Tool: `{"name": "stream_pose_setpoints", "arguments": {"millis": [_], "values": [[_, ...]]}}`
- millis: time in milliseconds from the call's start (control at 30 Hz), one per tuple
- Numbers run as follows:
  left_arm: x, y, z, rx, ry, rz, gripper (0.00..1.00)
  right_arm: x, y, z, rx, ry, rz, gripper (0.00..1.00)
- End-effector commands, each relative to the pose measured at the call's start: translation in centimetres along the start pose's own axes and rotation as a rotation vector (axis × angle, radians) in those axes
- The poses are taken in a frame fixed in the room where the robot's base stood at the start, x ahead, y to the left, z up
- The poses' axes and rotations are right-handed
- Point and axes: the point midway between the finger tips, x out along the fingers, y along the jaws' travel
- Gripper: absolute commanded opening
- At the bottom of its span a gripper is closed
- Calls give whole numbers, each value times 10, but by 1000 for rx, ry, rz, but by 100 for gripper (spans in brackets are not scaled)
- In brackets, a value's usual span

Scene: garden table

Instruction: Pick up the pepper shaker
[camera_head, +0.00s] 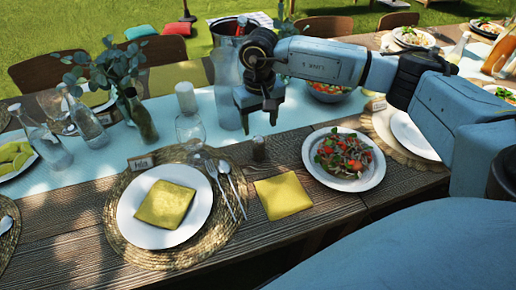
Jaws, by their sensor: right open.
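A small dark shaker (259,149), which looks like the pepper shaker, stands upright on the wooden table (75,240), near the edge of the pale blue runner. My right gripper (259,120) is open with its fingers pointing down. In the picture it is just above the shaker, and the two look apart. Nothing shows between the fingers. My left gripper is not in view.
A yellow napkin (283,195) and a salad plate (367,183) lie in front and to the right. A wine glass (190,130), cutlery (226,185) and a place setting (124,222) are left.

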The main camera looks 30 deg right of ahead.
Motion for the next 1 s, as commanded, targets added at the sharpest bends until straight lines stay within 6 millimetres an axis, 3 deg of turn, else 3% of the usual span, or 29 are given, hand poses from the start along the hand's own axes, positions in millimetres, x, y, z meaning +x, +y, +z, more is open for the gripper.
{"name": "stream_pose_setpoints", "arguments": {"millis": [167, 367, 633, 1000], "values": [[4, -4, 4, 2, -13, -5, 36, 30, -1, 0, 1, -1, -2, 61], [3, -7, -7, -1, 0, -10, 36, 44, -1, 0, 2, 0, -3, 61], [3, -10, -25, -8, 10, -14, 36, 82, -1, -3, 2, -1, -4, 61], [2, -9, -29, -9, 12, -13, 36, 90, -1, -4, 1, 1, -4, 58]]}}
